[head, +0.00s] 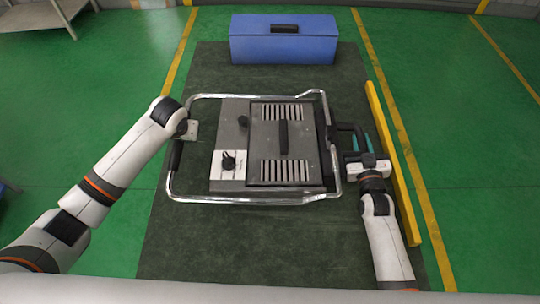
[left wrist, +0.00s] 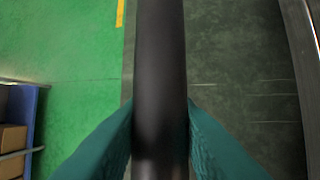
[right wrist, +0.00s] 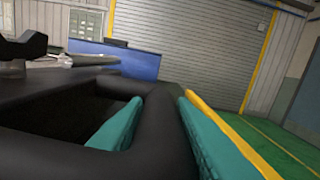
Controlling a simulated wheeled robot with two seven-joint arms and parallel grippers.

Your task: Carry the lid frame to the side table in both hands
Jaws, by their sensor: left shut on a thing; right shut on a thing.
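The lid frame is a chrome tube frame (head: 255,199) around a grey metal box (head: 229,140) with a slotted dark panel, a black knob and a dial. In the head view it is in front of me over the dark mat. My left gripper (left wrist: 160,125) is shut around the black grip (left wrist: 160,50) on the frame's left side. Its fingertips are hidden in the head view. My right gripper (head: 362,152) is shut on the black handle (right wrist: 165,125) at the right side, its teal fingers either side of the bar. A grey table (head: 38,16) stands at the far left.
A blue toolbox (head: 284,46) stands at the mat's far end. A yellow bar (head: 393,165) lies along the mat's right side, close to my right gripper. A blue-edged rack (left wrist: 38,115) with cardboard boxes shows at left in the left wrist view. Green floor is open on both sides.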

